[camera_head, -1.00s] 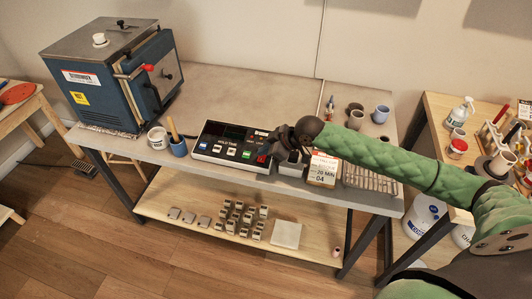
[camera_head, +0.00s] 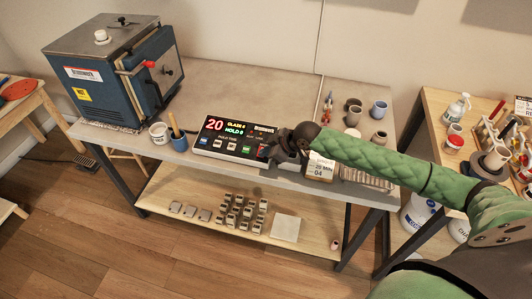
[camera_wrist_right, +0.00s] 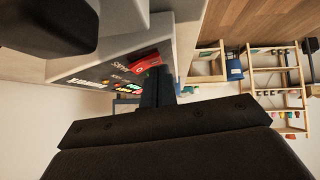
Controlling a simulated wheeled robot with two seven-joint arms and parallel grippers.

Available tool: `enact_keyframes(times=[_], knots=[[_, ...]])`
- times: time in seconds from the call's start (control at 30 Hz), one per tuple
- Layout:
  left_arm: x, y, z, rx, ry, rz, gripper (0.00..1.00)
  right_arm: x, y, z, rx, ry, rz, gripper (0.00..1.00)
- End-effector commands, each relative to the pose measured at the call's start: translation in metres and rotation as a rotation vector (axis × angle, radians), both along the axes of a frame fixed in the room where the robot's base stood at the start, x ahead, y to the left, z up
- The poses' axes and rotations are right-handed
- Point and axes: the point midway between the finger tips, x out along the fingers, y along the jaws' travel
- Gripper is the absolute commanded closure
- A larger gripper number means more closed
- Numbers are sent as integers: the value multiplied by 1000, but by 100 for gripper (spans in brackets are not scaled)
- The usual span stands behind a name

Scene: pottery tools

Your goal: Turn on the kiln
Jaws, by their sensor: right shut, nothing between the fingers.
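The blue kiln (camera_head: 108,85) with a grey lid stands at the back left of the grey table. The control box (camera_head: 234,138) lies near the table's front edge; its display is lit, with a red "20" and green "GLASS 6" and "HOLD 0". My right gripper (camera_head: 267,151) is shut and empty at the box's right end, over its lower right buttons. In the right wrist view, the gripper's fingers (camera_wrist_right: 156,88) point at the box's face beside a red button (camera_wrist_right: 144,60). I cannot tell whether they touch it. My left gripper is not in view.
A white jar (camera_head: 158,135) and a blue tool cup (camera_head: 179,140) stand left of the box. A small card (camera_head: 320,166) stands to its right, under my arm. Several cups (camera_head: 379,112) are at the right. The table's back middle is clear.

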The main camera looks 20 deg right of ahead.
Motion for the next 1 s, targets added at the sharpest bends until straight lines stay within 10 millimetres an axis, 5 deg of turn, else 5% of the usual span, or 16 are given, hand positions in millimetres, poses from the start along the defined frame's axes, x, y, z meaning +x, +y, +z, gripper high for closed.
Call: enact_keyframes(times=[1.0], knots=[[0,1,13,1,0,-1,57,0,0,17,0,1,-1,100]])
